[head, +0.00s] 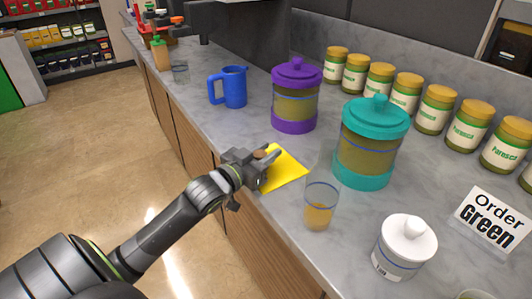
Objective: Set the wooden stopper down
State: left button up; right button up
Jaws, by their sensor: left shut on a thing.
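My left gripper (268,163) comes in from the left and is over the near left part of a yellow square (289,172) on the counter. It is shut on a small brown thing, the wooden stopper (260,154), which shows only in part between the fingers. The fingers hide the rest of the stopper. I cannot tell whether the stopper touches the yellow square. My right gripper is not in view.
On the grey counter (236,130) stand a blue jug (233,88), a purple-lidded canister (296,100), a teal-lidded canister (368,150), a glass with amber liquid (318,212) and a white-lidded jar (402,250). Several labelled jars (436,110) line the wall. An "Order Green" sign (493,219) is at right.

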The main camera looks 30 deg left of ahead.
pick_arm(q)
jog(key=shift+f, duration=0.1)
jog(key=shift+f, duration=0.1)
jog(key=o, duration=0.9)
jog(key=shift+o, duration=0.2)
jog(key=shift+r, duration=0.25)
jog(key=s+a+p, duration=0.1)
jog(key=s+p, duration=0.3)
jog(key=s, duration=0.8)
jog(key=shift+a, duration=0.25)
